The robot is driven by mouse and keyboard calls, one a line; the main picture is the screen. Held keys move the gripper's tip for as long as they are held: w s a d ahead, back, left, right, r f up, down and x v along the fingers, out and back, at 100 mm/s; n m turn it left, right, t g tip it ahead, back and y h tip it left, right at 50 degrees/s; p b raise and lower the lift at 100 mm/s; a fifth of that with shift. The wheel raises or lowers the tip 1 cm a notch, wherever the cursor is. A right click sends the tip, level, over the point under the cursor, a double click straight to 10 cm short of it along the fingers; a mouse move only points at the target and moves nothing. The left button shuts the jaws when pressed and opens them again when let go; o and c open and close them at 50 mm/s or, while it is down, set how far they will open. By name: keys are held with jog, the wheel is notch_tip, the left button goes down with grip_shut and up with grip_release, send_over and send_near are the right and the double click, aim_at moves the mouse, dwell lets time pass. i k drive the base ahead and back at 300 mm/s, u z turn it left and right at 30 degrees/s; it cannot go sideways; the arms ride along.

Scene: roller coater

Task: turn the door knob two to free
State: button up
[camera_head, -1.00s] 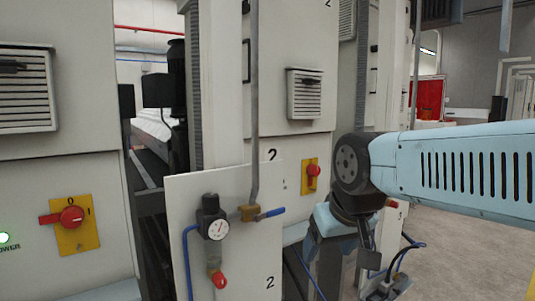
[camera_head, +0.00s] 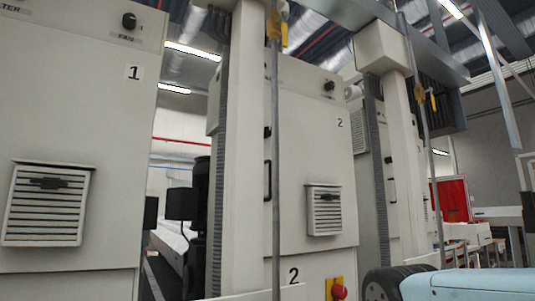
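Cabinet two (camera_head: 300,140) stands in the middle of the view and carries the number 2. A small black knob (camera_head: 267,131) sits at its left edge, above a black vertical door handle (camera_head: 267,182). Whether this is the door knob and how it is turned is too small to tell. Another black knob (camera_head: 328,86) is near the cabinet's upper right. My gripper is out of view; only part of my light blue arm shows at the bottom right, below and right of the cabinet.
A grey vertical pipe (camera_head: 276,200) with a yellow valve stands in front of cabinet two. Its vent (camera_head: 323,210) and a red switch (camera_head: 338,291) are lower down. Cabinet one (camera_head: 70,120) is at left. A white column (camera_head: 241,150) stands between them.

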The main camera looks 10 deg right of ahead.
aim_at(268, 129)
jog(key=z, duration=1)
jog(key=k, duration=0.8)
jog(key=u, duration=0.55)
jog(key=i, duration=1)
